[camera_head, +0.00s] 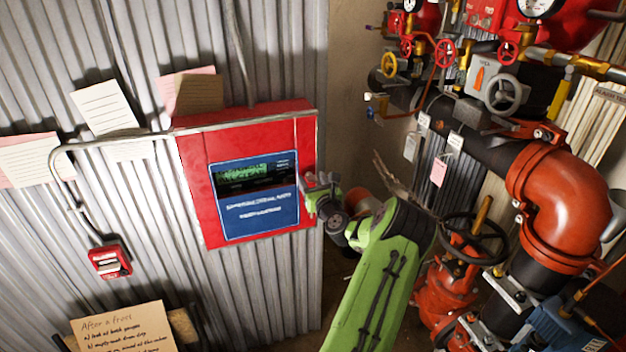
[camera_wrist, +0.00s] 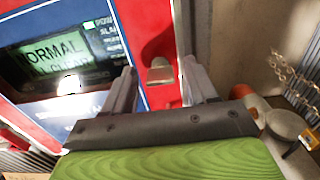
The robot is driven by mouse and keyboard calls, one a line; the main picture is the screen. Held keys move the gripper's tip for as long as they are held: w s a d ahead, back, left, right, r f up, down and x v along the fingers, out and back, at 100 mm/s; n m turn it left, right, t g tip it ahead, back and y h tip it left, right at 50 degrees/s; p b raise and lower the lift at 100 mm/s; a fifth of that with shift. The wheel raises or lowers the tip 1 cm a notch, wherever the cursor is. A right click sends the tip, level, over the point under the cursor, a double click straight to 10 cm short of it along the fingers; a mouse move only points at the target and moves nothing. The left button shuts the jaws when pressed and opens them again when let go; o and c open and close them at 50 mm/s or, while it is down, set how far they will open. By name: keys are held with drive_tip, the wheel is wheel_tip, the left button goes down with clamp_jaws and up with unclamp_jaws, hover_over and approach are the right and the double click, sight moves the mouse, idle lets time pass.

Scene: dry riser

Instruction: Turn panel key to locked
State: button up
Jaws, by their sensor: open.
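The red alarm panel (camera_head: 200,190) is fixed to the corrugated wall, with a blue face (camera_head: 258,212) and a green-lit display (camera_head: 243,172). In the wrist view its display (camera_wrist: 55,55) reads "NORMAL". The panel key (camera_wrist: 160,72) is a small metal piece on the red right border of the panel. My gripper (camera_head: 311,195) is at the panel's right edge. In the wrist view my gripper (camera_wrist: 160,88) is open, with one finger on each side of the key and a gap on both sides. The key is hidden in the head view, and its lock marking cannot be read.
Red and black pipes (camera_head: 550,190) with valves and a black handwheel (camera_head: 472,238) stand to the right of my arm. A small red call box (camera_head: 110,261) and a metal conduit (camera_head: 110,143) are on the wall at left. Paper notes (camera_head: 104,107) hang around the panel.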

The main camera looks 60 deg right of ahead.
drive_tip(key=c, duration=1.1)
drive_tip(key=shift+o, duration=0.2)
drive_tip(key=shift+f+n+b, duration=0.1)
drive_tip(key=shift+n+b, duration=0.2)
drive_tip(key=shift+n, duration=0.1)
drive_tip(key=n+b, duration=1.2)
drive_tip(key=n, duration=0.2)
drive_tip(key=shift+f+n, duration=0.15)
drive_tip(key=shift+n, duration=0.15)
drive_tip(key=shift+n+b, duration=1.2)
drive_tip(key=shift+b, duration=0.05)
